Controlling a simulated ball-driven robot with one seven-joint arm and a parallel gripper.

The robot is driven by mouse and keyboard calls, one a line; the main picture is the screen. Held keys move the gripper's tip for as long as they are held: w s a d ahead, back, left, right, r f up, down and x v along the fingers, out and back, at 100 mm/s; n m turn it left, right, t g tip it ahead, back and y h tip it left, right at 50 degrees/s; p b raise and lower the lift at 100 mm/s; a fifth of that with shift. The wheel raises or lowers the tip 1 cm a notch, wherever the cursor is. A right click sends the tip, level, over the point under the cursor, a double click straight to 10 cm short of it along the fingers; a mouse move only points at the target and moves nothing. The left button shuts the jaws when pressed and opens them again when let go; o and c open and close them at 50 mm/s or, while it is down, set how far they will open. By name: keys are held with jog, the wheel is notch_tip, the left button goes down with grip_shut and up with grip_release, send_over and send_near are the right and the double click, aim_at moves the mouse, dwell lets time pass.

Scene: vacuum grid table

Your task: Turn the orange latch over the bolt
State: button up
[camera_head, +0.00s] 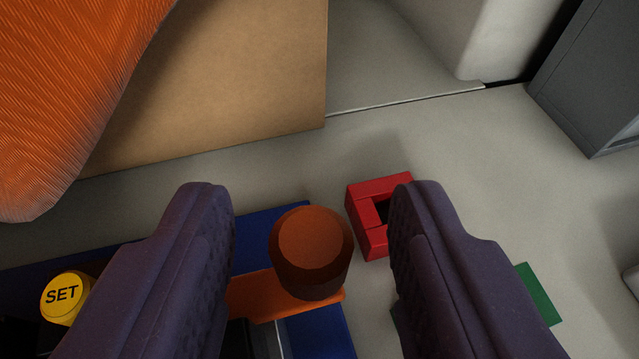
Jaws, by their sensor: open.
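The orange latch (262,295) lies over a blue base (318,335), with a brown-orange knob (312,250) standing on its right end. My gripper (312,215) is open, one dark purple finger to the left of the knob and one to the right. The knob shows between the fingers, with a gap visible on both sides. The left finger hides the left part of the latch. I cannot make out the bolt; a black part with a pale edge (262,340) shows just below the latch.
A yellow SET button (66,297) is at the lower left. A red square frame (368,190) lies behind the right finger, and a green piece (538,294) lies to its right. A cardboard box (220,80), an orange ribbed object (70,90) and a grey box (590,80) stand at the back.

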jog(key=shift+c, duration=0.2)
grip_shut()
jog(key=shift+r+h+p, duration=0.1)
jog(key=shift+h+p, duration=0.2)
jog(key=m+h+p, duration=0.1)
jog(key=s+m+h+p, duration=0.1)
jog(key=shift+a+r+m+g, duration=0.1)
jog(key=shift+a+m+g, duration=0.05)
jog(key=shift+m+g, duration=0.15)
jog(key=shift+s+a+m+g+h+p, duration=0.1)
jog(key=shift+s+m+g+h+p, duration=0.3)
jog(key=shift+m+h+p, duration=0.55)
jog(key=shift+s+a+m+g+h+p, duration=0.1)
jog(key=shift+s+m+g+h+p, duration=0.25)
jog(key=shift+m+h+p, duration=0.55)
jog(key=shift+f+h+b, duration=0.2)
jog(key=shift+h+b, duration=0.15)
jog(key=shift+o, duration=0.2)
grip_release()
